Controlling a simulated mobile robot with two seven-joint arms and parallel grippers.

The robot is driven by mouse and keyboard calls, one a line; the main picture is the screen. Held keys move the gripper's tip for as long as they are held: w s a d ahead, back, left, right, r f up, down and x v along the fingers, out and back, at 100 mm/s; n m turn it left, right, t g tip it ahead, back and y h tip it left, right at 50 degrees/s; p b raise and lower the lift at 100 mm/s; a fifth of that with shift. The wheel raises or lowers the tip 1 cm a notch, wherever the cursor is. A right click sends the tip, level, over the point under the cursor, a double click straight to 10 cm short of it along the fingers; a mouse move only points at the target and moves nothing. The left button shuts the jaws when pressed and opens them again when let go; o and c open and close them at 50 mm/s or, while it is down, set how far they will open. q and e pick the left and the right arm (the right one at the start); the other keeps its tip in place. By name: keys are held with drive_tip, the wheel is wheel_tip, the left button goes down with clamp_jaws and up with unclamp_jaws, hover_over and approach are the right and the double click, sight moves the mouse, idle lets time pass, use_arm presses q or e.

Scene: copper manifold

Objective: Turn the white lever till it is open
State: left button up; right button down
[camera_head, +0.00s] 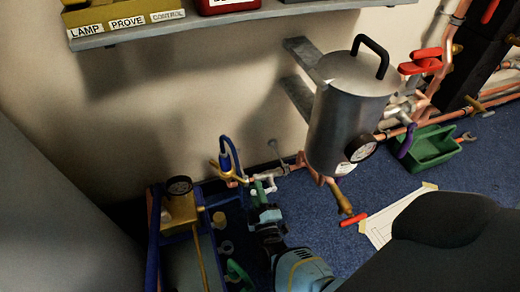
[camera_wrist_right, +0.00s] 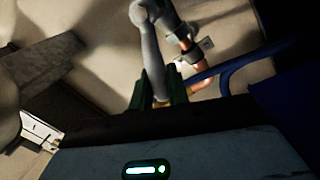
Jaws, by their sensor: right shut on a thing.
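The white lever (camera_wrist_right: 152,62) shows in the right wrist view as a pale grey-white bar with a rounded end, joined near copper pipework. Its lower part runs down between the green fingertips of my right gripper (camera_wrist_right: 160,92), which is shut on it. In the head view my right gripper (camera_head: 265,190) is low in front of the wall, at the copper pipe left of the metal tank. The lever is mostly hidden there by the fingers. I cannot tell the lever's exact angle to its pipe. My left gripper is not in view.
A grey tank (camera_head: 345,115) with a gauge stands close to the right of my gripper. A blue lever (camera_head: 232,152) is just to its left. A red handle (camera_head: 422,62), a purple lever (camera_head: 406,143) and a green tray (camera_head: 432,148) are farther right. A shelf (camera_head: 215,24) is above.

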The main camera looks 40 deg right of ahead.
drive_tip(key=shift+a+f+n, duration=0.2)
drive_tip(key=shift+f+n, duration=0.35)
drive_tip(key=shift+n, duration=0.55)
use_arm(q)
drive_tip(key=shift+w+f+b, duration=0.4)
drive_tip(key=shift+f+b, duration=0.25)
drive_tip(key=shift+b, duration=0.3)
use_arm(e)
drive_tip(key=shift+w+a+f+n+t+y, duration=0.15)
drive_tip(key=shift+f+n+y, duration=0.3)
drive_tip(key=shift+n, duration=0.65)
drive_tip(key=shift+f+n+t+y, duration=0.3)
drive_tip(key=shift+f+n, duration=0.2)
drive_tip(key=shift+n, duration=0.6)
drive_tip(key=shift+f, duration=0.1)
drive_tip(key=c, duration=1.4)
unclamp_jaws()
